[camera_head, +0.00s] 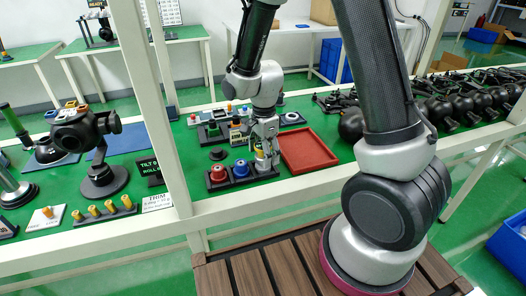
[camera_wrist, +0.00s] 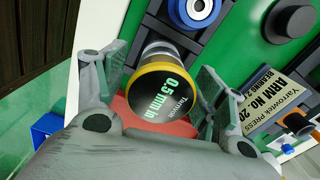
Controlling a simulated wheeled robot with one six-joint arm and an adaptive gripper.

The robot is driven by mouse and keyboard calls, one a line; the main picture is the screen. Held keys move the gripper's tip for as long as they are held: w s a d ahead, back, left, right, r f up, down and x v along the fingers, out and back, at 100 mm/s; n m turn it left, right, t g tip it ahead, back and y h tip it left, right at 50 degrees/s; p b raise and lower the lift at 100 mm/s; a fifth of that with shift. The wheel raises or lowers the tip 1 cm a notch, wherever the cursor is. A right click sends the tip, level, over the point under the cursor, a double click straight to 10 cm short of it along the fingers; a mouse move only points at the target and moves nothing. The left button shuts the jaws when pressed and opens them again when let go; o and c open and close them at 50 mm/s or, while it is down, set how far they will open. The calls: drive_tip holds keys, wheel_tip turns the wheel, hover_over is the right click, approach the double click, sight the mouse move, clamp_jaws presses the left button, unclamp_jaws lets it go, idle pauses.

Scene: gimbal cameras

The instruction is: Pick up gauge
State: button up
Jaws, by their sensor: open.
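In the head view my gripper (camera_head: 264,140) is down over the right end of a black holder (camera_head: 240,182). The gauge (camera_head: 262,163) shows only partly there, below the fingers. I cannot tell whether either finger touches it.
A red tray (camera_head: 308,151) lies just right of the holder. A red round part (camera_head: 217,173) and a blue one (camera_head: 241,168) sit left of the gauge. A sign "ARM NO. 20" (camera_wrist: 280,108) lies nearby. A white frame rail runs along the table's front.

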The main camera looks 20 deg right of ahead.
drive_tip(key=c, duration=1.2)
drive_tip(key=shift+c, duration=0.2)
